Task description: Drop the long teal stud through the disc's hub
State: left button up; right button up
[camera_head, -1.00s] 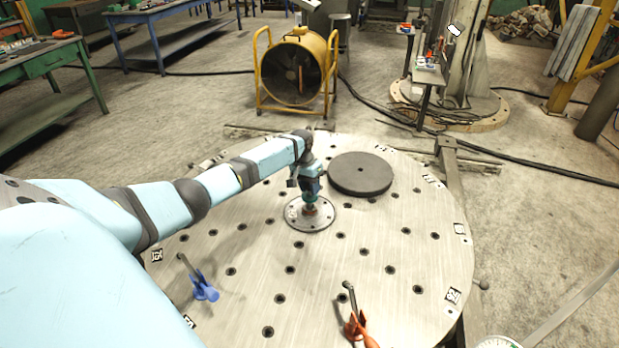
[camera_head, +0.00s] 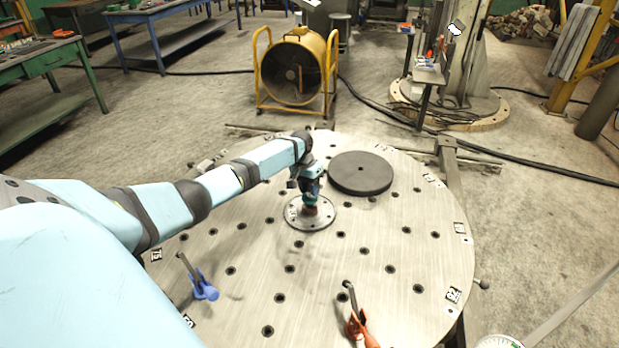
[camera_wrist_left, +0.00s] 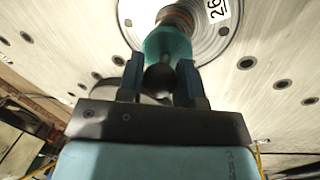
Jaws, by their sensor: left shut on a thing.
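The disc (camera_head: 325,220) is a flat round metal plate with small holes, lying on the round table; it also shows in the left wrist view (camera_wrist_left: 214,38). A brownish-red ring shows around the hub (camera_wrist_left: 176,14) at the disc's middle. My left gripper (camera_head: 311,191) is over the disc's middle, pointing down. In the left wrist view its two fingers (camera_wrist_left: 164,82) are closed on the teal stud (camera_wrist_left: 167,45). The stud's far end meets the reddish hub; how deep it sits is hidden. My right gripper is not in view.
A dark round plate (camera_head: 360,173) lies just behind and right of the disc. A blue-handled clamp (camera_head: 204,288) and an orange-handled clamp (camera_head: 357,325) are at the table's near side. The perforated tabletop (camera_head: 400,270) is otherwise mostly clear.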

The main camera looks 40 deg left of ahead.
pick_arm(q)
jog(key=shift+f+b, duration=0.35)
jog(key=shift+f, duration=0.5)
dwell(0.3)
jog(key=shift+f+p, duration=0.15)
jog(key=shift+p, duration=0.2)
dwell(1.7)
jog(key=shift+f, duration=0.4)
dwell(0.5)
jog(key=o, duration=0.7)
jog(key=shift+c, duration=0.2)
